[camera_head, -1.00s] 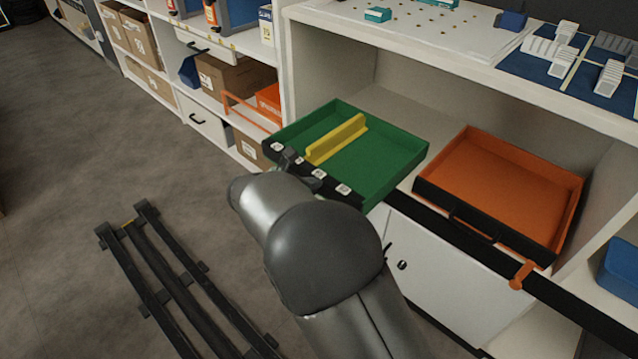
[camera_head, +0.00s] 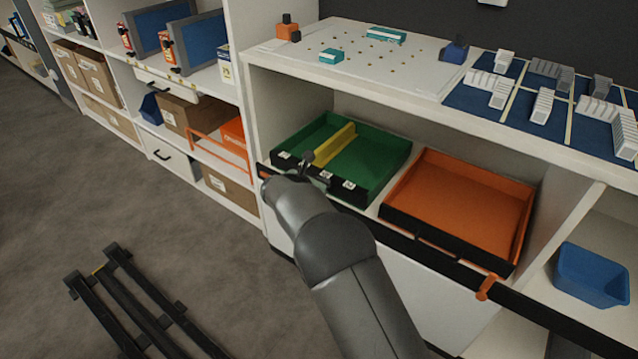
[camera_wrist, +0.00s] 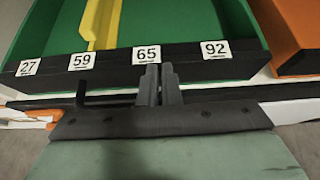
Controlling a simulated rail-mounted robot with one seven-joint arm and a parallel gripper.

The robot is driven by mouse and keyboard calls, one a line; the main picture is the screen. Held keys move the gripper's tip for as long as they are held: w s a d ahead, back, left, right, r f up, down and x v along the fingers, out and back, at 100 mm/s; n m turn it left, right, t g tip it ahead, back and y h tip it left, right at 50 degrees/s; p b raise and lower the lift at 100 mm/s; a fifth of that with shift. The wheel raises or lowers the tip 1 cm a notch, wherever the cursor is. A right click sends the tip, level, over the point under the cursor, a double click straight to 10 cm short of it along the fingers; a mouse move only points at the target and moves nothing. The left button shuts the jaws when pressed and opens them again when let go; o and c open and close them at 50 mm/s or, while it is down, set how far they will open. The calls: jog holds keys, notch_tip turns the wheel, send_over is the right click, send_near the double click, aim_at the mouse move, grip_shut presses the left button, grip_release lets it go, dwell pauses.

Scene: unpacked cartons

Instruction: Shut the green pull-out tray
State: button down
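The green pull-out tray (camera_head: 375,165) sits in the shelf bay, its black front about in line with the orange tray's front. It has a yellow divider (camera_head: 333,144) inside and white number labels on the front. In the wrist view the green tray (camera_wrist: 180,25) fills the top, with labels 27, 59, 65 and 92. My gripper (camera_head: 312,168) is at the tray's front. In the wrist view my gripper (camera_wrist: 160,78) has its fingers together, at the front below label 65. A black handle bar (camera_wrist: 108,99) shows left of the fingers; whether they touch it is unclear.
The orange tray (camera_head: 460,200) stands right of the green one. A black rail (camera_head: 540,318) with an orange knob (camera_head: 487,287) runs along the shelf front. A blue bin (camera_head: 592,275) is at right.

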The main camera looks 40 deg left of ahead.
jog(key=shift+w+d+r, duration=0.1)
jog(key=shift+w+d, duration=0.1)
jog(key=shift+w, duration=0.15)
jog(key=shift+s, duration=0.35)
jog(key=s+f+p+v, duration=0.1)
jog(key=p+v, duration=0.1)
jog(key=v, duration=1.1)
jog(key=shift+s+a+f, duration=0.15)
jog(key=shift+a+f, duration=0.1)
jog(key=shift+f, duration=0.1)
